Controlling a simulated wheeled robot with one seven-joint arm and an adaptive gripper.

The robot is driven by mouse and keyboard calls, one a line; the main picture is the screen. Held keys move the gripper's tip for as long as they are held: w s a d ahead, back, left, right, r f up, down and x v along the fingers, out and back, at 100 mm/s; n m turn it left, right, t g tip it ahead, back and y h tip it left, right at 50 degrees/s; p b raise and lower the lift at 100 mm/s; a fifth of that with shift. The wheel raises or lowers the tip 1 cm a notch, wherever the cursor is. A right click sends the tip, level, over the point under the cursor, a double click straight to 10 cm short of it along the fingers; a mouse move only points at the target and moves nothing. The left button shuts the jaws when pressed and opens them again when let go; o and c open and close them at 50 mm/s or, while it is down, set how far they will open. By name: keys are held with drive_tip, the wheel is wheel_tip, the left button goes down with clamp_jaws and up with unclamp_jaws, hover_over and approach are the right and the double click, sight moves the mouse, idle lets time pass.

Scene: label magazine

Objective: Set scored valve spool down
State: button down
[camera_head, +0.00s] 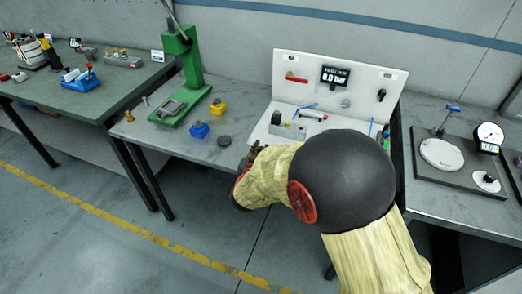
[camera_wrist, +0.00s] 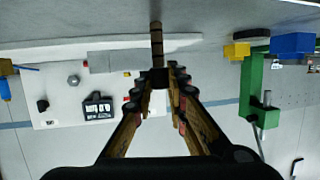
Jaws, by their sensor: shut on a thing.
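The valve spool (camera_wrist: 157,40) shows in the wrist view as a narrow brownish rod with dark bands. My gripper (camera_wrist: 158,78) is shut on one end of it, and the rod points away from the fingers. In the head view my gripper (camera_head: 254,150) is at the front edge of the middle grey table (camera_head: 240,95), left of the white test panel. The spool cannot be made out there, and my arm hides part of the table. I cannot tell whether the spool touches the table, and no scoring on it is visible.
A green press (camera_head: 185,75), a blue block (camera_head: 199,130), a yellow block (camera_head: 217,107) and a dark disc (camera_head: 224,141) stand left of my gripper. The white panel (camera_head: 300,62) with a grey block (camera_head: 290,131) is behind it. A gauge plate (camera_head: 440,155) is at right.

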drive_tip(key=shift+f, duration=0.2)
drive_tip(key=c, duration=1.8)
unclamp_jaws()
drive_tip(key=shift+o, duration=0.2)
drive_tip(key=shift+r, duration=0.1)
drive_tip(key=shift+r, duration=0.15)
drive_tip(key=p+v, duration=0.4)
drive_tip(key=v, duration=0.8)
drive_tip(key=s+d+r+n+g+y, duration=0.1)
drive_tip(key=s+d+r+g+y, duration=0.15)
drive_tip(key=r, duration=0.45)
drive_tip(key=s+d+r+n+g+y, duration=0.1)
drive_tip(key=s+d+r+g+y, duration=0.15)
drive_tip(key=r, duration=0.35)
drive_tip(key=s+d+r+g+h, duration=0.1)
drive_tip(key=s+d+g, duration=0.1)
drive_tip(key=s+d, duration=0.6)
drive_tip(key=s+d+g+h, duration=0.1)
drive_tip(key=s+d+h, duration=0.1)
drive_tip(key=s+d, duration=0.6)
drive_tip(key=s, duration=0.5)
drive_tip(key=shift+d+r+g, duration=0.2)
drive_tip(key=shift+r+g, duration=0.15)
drive_tip(key=shift+g, duration=0.05)
